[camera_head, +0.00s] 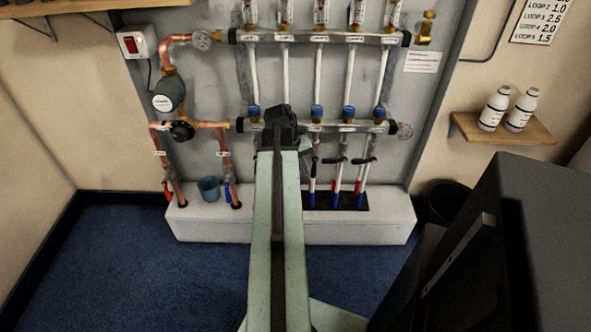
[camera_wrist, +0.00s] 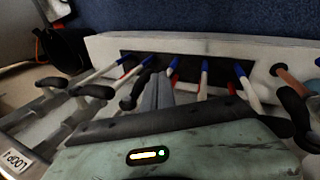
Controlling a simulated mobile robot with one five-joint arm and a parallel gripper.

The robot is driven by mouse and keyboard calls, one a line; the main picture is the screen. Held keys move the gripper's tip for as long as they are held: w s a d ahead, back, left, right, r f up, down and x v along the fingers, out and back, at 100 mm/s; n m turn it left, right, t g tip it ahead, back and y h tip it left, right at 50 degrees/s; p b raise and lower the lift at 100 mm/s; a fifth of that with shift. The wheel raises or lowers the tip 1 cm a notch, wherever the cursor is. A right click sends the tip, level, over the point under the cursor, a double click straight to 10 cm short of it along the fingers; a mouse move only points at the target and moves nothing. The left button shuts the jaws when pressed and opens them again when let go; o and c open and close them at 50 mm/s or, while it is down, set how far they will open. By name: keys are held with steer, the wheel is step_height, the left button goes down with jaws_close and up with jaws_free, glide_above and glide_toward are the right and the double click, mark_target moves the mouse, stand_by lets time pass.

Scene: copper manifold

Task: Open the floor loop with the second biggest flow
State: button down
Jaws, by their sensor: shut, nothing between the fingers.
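The copper manifold has an upper rail (camera_head: 320,38) with flow meters and a lower rail (camera_head: 340,126) with blue caps. Black lever handles hang under the lower rail at the right (camera_head: 334,160), (camera_head: 363,160). In the wrist view black handles show at the left (camera_wrist: 95,92), (camera_wrist: 132,93) and right (camera_wrist: 293,104). My gripper (camera_wrist: 158,92) is shut and empty, pointing among the white pipes below the rail. In the head view my arm hides its fingertips and the middle-left levers. A chart (camera_head: 541,20) lists loop values; its readable part shows 1.0, 2.5, 2.0 and 1.5, and its top is cut off.
A white plinth (camera_head: 205,227) runs below the pipes, with a blue cup (camera_head: 209,189) on it. A small shelf (camera_head: 530,130) holds two white bottles (camera_head: 494,108), (camera_head: 522,109). A dark bin (camera_head: 446,203) stands right of the plinth.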

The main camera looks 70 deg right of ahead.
steer(key=shift+s, duration=0.1)
steer(key=shift+s+d+f, duration=0.1)
steer(key=shift+s+d, duration=0.25)
steer(key=shift+s, duration=0.15)
steer(key=w+a+r+p, duration=0.4)
steer(key=w+r+p, duration=0.3)
steer(key=r+p, duration=0.2)
steer(key=shift+a, duration=0.4)
